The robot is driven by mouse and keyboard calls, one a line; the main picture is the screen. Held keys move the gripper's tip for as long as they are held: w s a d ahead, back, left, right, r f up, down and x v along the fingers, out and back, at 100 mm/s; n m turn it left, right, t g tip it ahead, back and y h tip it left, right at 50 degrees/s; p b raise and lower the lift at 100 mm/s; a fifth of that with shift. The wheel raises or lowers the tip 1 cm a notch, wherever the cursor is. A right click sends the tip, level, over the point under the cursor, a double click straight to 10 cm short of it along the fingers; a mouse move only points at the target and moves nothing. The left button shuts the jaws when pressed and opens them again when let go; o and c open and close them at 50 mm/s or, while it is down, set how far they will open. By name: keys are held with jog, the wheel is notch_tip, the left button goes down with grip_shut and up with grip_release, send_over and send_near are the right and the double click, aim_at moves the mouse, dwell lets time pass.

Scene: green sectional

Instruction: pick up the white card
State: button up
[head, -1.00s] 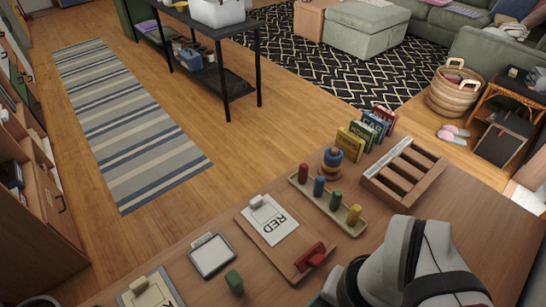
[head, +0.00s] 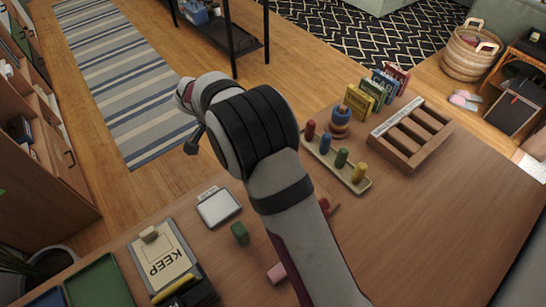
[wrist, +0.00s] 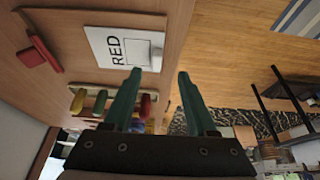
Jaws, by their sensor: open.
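The white card (wrist: 103,42), printed "RED", lies on a wooden board at the upper middle of the wrist view. A pale block rests on its right part. In the head view my arm covers the spot where the card lay earlier. My gripper (wrist: 160,74) is open, with its two green fingers apart and nothing between them. In the wrist view the left fingertip appears just below the card's lower right edge. I cannot tell how far above it the finger is.
A white tile (head: 218,207), green block (head: 240,234), pink block (head: 277,272) and board with a "KEEP" card (head: 168,265) are left of and below my arm. The peg rack (head: 325,163), small books (head: 378,90) and slotted wooden tray (head: 397,150) stand right. Tabletop at lower right is clear.

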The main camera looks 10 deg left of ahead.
jog(key=x, duration=0.6)
jog(key=d+x, duration=0.1)
jog(key=x, duration=0.2)
jog(key=shift+w+d, duration=0.2)
jog(key=shift+w, duration=0.15)
grip_shut()
